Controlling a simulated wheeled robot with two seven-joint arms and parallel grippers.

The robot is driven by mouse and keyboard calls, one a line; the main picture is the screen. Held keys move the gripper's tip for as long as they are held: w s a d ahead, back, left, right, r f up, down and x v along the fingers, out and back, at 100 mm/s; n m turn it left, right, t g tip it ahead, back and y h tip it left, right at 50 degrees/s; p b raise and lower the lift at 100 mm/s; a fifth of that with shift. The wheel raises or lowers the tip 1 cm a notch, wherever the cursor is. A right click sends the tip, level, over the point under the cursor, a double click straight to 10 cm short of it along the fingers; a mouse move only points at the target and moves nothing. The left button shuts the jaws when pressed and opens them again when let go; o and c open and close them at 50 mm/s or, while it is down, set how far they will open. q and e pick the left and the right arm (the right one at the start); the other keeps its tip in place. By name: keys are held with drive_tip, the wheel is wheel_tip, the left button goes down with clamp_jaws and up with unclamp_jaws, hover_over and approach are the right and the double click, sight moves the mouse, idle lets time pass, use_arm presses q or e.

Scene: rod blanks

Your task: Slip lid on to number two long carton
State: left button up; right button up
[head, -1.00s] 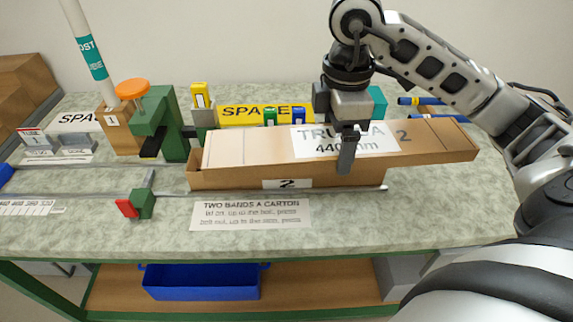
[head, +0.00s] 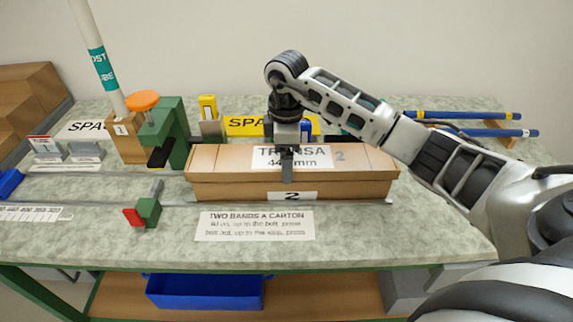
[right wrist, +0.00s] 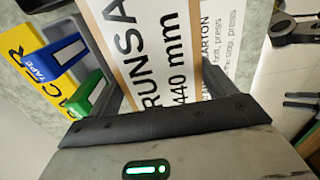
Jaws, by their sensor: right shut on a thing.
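The long brown lid (head: 222,158), with a white label reading 440 mm and a grey 2, lies lengthwise over the number two long carton (head: 235,190). Their ends look lined up, and the carton's front wall with its 2 tag shows below the lid. I cannot tell whether the lid is fully seated. My right gripper (head: 287,168) is shut across the middle of the lid from above. In the right wrist view the labelled lid (right wrist: 150,45) lies between its fingers. My left gripper is not in view.
A green clamp with an orange knob (head: 143,101) stands at the carton's left end. A yellow sign (head: 242,125) and tape holders are behind it. Blue rods (head: 470,115) lie at the back right. An instruction card (head: 255,225) lies in front. The bench right of the carton is clear.

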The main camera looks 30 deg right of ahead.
wheel_tip(320, 180, down, 3)
drive_tip(key=shift+f, duration=0.1)
drive_tip(key=shift+f, duration=0.2)
drive_tip(key=o, duration=0.9)
drive_tip(key=shift+c, duration=0.2)
drive_tip(key=shift+r, duration=0.1)
drive_tip(key=shift+r, duration=0.1)
wheel_tip(320, 180, up, 12)
drive_tip(key=shift+r, duration=0.1)
